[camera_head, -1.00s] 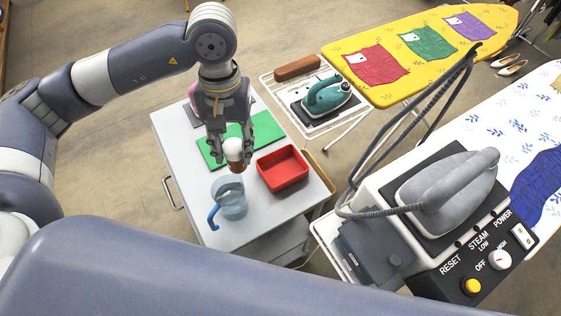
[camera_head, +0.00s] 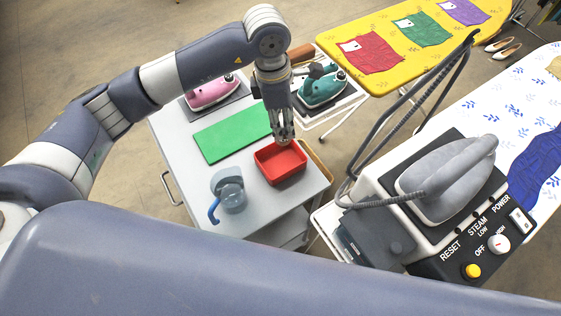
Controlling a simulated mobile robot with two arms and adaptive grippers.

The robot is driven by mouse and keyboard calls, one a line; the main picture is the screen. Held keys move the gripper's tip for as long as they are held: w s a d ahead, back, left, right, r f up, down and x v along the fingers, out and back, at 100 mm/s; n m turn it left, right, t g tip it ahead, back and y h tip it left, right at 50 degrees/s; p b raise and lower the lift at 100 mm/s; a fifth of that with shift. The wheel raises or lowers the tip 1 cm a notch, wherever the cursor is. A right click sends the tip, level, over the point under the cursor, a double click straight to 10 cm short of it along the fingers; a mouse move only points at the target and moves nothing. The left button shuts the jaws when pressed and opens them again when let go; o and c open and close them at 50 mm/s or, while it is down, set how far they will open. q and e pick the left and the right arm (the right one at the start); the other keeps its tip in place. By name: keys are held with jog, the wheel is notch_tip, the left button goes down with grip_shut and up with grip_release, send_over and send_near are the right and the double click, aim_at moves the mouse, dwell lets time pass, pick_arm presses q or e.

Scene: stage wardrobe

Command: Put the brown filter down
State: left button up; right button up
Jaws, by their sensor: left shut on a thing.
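My left gripper (camera_head: 283,138) points down at the back rim of the red tray (camera_head: 285,178) on the grey cart top. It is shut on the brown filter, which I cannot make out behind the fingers. I cannot tell whether the filter touches the tray. The visible floor of the tray looks empty. My right gripper is not in view.
A clear jug with a blue handle (camera_head: 229,190) stands in front-left of the tray. A green mat (camera_head: 232,137) lies behind it, bare. A pink iron (camera_head: 212,92) rests on a dark pad at the back. A teal iron (camera_head: 322,90) stands on a rack to the right.

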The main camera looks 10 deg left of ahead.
pick_arm(q)
jog(key=d+n, duration=0.1)
jog(key=w+f+n, duration=0.1)
jog(key=n, duration=0.1)
jog(key=shift+w+d+n, duration=0.15)
jog(key=shift+d+n, duration=0.15)
jog(key=shift+d, duration=0.1)
jog(key=p, duration=0.2)
send_over(289, 159)
notch_tip(289, 159, down, 6)
notch_tip(289, 159, down, 4)
jog(key=shift+w+f+p, duration=0.1)
jog(key=shift+w+p, duration=0.05)
jog(key=shift+p, duration=0.45)
jog(key=o, duration=0.7)
jog(key=shift+f+b, duration=0.15)
jog(key=shift+b, duration=0.15)
jog(key=shift+c, duration=0.2)
jog(key=o, duration=0.4)
